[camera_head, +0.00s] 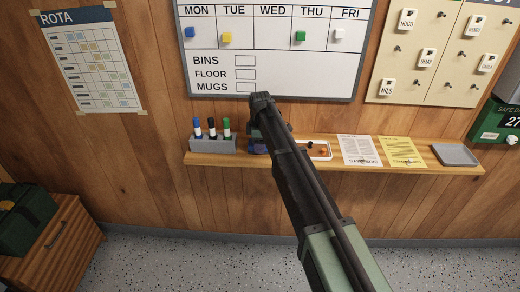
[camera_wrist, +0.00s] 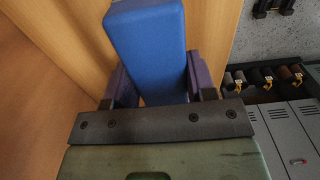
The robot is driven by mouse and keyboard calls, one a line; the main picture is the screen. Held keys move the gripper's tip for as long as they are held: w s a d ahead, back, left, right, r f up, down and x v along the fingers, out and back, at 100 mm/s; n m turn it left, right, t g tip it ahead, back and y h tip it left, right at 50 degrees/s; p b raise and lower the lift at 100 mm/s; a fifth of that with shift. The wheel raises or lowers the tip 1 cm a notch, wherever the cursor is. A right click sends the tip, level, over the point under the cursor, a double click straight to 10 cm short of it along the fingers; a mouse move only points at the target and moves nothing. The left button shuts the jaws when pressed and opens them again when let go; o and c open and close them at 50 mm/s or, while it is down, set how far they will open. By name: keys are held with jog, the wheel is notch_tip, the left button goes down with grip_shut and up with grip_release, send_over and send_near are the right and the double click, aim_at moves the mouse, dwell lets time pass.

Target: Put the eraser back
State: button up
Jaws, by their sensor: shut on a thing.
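The eraser (camera_wrist: 148,45) is a blue block in the wrist view. My gripper (camera_wrist: 158,80) is shut on it, with one dark purple finger on each side, and the block sticks out past the fingers. In the head view my gripper (camera_head: 257,143) is at the left part of the wall shelf (camera_head: 350,169), just right of the marker holder (camera_head: 213,145). My arm hides most of it there, and I cannot tell whether the eraser touches the shelf.
Blue, black and green markers stand in the holder. A small white tray (camera_head: 328,152), a white sheet (camera_head: 359,149), a yellow sheet (camera_head: 402,151) and a grey tray (camera_head: 456,155) lie farther right along the shelf. The whiteboard (camera_head: 290,75) hangs above.

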jog(key=shift+f, duration=0.1)
jog(key=o, duration=0.9)
jog(key=shift+o, duration=0.2)
notch_tip(320, 180, up, 13)
jog(key=p, duration=1.2)
jog(key=s+d+m, duration=0.9)
jog(key=s+d, duration=0.2)
jog(key=s, duration=0.4)
jog(key=s+d+m, duration=0.9)
jog(key=s+d, duration=0.3)
jog(key=s, duration=0.4)
jog(key=shift+s+f, duration=0.25)
jog(key=shift+f, duration=0.1)
